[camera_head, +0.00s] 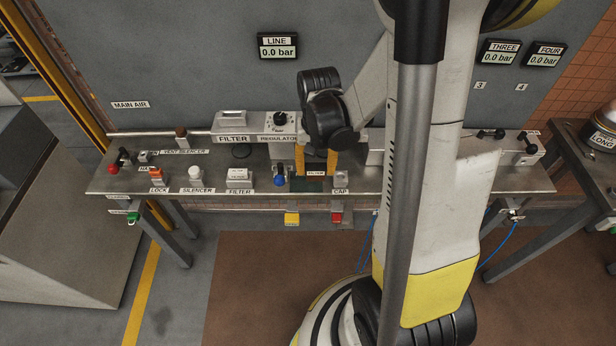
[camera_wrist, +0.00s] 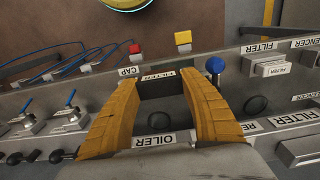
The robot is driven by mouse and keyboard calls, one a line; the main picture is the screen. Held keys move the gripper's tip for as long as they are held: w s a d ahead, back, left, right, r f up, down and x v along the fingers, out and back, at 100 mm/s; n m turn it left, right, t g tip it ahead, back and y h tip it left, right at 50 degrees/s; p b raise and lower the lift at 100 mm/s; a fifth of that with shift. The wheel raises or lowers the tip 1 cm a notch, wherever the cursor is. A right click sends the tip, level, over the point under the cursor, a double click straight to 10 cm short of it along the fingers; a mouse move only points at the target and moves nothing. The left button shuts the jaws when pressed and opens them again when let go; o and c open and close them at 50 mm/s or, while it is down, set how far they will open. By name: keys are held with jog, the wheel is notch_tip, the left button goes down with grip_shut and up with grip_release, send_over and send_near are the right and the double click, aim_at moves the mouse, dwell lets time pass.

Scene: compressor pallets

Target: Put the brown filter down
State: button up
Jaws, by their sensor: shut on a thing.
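My gripper (camera_head: 316,168) has orange fingers and points down over the front part of the bench, between the blue knob and the cap. In the wrist view my gripper (camera_wrist: 160,92) is shut on a dark block with a FILTER label, the brown filter (camera_wrist: 160,88); its colour looks nearly black here.
The bench (camera_head: 210,174) carries a white filter (camera_head: 240,176), a silencer (camera_head: 195,176), a blue knob (camera_head: 280,180) and a cap (camera_head: 340,178) close by. A regulator (camera_head: 279,122) stands behind. Yellow (camera_head: 292,218) and red (camera_head: 336,217) blocks sit at the front edge.

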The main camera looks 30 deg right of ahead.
jog(key=w+f, duration=0.1)
jog(key=w+f+b, duration=0.1)
jog(key=w, duration=0.1)
jog(key=w+f, duration=0.1)
jog(key=w, duration=0.1)
jog(key=shift+w+d+f, duration=0.15)
jog(key=shift+d+f, duration=0.05)
jog(key=shift+d, duration=0.05)
jog(key=shift+f+b, duration=1)
jog(key=shift+f, duration=0.95)
jog(key=shift+f, duration=0.15)
jog(key=o, duration=1.4)
